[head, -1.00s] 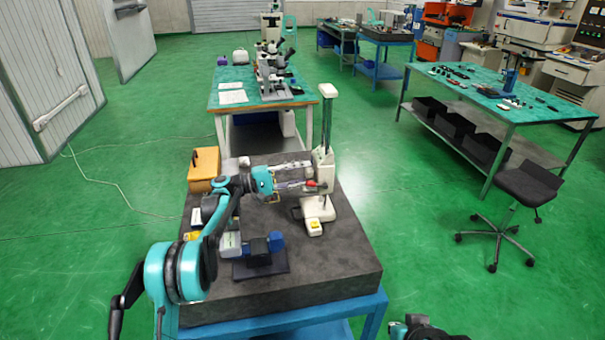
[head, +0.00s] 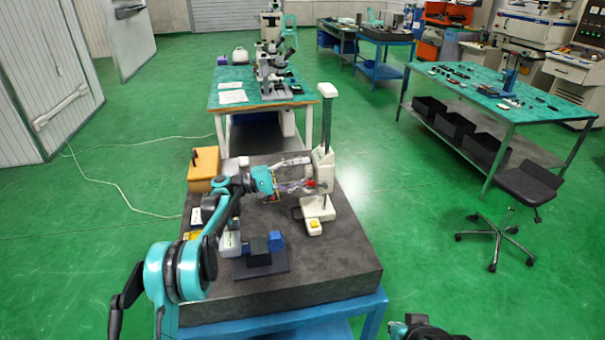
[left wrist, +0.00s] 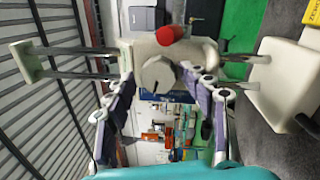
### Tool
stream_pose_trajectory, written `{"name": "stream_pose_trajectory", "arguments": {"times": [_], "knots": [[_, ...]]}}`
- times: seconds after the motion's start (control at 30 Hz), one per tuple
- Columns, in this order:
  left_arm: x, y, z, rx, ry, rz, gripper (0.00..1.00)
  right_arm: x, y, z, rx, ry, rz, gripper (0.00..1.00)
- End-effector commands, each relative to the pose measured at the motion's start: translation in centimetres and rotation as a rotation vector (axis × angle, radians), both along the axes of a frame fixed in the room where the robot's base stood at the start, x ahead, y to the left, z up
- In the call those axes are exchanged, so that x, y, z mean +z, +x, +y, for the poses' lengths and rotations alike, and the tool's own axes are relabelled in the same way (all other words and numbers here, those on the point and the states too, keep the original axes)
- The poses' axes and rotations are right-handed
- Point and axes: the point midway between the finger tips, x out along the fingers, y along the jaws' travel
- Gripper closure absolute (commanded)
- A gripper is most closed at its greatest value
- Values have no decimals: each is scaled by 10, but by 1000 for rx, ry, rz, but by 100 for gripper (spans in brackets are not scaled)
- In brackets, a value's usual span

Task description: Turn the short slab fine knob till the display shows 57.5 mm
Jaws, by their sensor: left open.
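The white height gauge (head: 322,170) stands upright on the dark granite block, with its post above. In the left wrist view its cream housing (left wrist: 195,50) carries a grey round knob with a raised slab (left wrist: 158,73), likely the fine knob, and a red knob (left wrist: 169,35) just above. My left gripper (head: 304,186) is at the gauge's left side. In the left wrist view its open fingers (left wrist: 156,77) are on either side of the grey knob; I cannot tell whether they touch it. The display cannot be read in either view.
The granite block (head: 330,270) also holds a wooden box (head: 203,163), a dark-blue vise-like device (head: 262,250) and small boxes left of it. The gauge's base (head: 317,211) has a yellow button. The block's front right is clear.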

Motion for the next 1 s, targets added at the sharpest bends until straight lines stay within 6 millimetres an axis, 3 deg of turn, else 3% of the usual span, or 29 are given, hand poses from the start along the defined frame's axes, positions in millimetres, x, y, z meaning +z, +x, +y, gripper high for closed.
{"name": "stream_pose_trajectory", "arguments": {"times": [0.17, 0.6, 1.0], "knots": [[-2, -2, 14, 4, 1, 1, 44, 0, 0, 0, 0, 0, 0, 100], [-9, -17, 72, 1, 0, 0, 44, 0, 0, 0, 0, 0, 0, 100], [-9, -18, 77, 0, 0, 0, 44, 0, 0, 0, 0, 0, 0, 100]]}}
